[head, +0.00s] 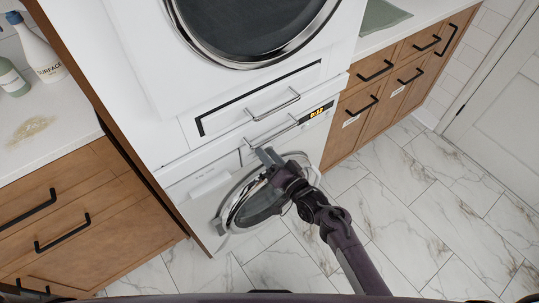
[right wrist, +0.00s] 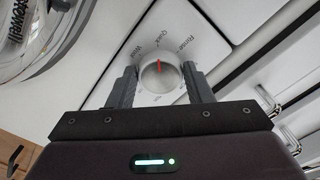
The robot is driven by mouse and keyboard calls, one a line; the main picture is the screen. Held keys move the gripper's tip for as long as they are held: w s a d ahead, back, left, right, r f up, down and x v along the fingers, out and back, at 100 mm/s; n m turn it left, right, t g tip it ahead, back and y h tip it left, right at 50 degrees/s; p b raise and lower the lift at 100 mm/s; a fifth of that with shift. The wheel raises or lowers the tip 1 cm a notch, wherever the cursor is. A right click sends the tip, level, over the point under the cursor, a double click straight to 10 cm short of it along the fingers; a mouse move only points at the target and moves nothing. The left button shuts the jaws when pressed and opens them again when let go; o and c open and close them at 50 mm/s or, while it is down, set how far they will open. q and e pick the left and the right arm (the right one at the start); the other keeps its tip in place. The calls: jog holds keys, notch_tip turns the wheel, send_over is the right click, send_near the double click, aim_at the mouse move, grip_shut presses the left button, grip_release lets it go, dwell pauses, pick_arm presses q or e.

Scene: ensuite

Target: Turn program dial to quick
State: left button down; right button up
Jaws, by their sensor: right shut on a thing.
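The program dial (right wrist: 158,76) is a round silver-white knob on the washer's white front panel, with a red pointer line. In the right wrist view the pointer points up, toward the printed word Quick, with Wool to the left and Rinse to the right. My right gripper (right wrist: 161,88) has one finger on each side of the dial and is shut on it. In the head view my right gripper (head: 266,157) reaches the washer (head: 205,183) panel above the round door, and hides the dial. My left gripper is not in view.
The washer's chrome-ringed door (head: 228,208) lies just below my right gripper. A lit display (head: 316,113) and bar handles (head: 273,104) are nearby. A dryer (head: 145,60) stands above. Wooden cabinets (head: 375,88) flank both sides. The tiled floor (head: 430,215) at right is clear.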

jog(key=shift+f, duration=0.1)
jog(key=o, duration=1)
jog(key=v, duration=0.7)
jog(key=shift+s+d, duration=0.2)
jog(key=shift+s, duration=0.1)
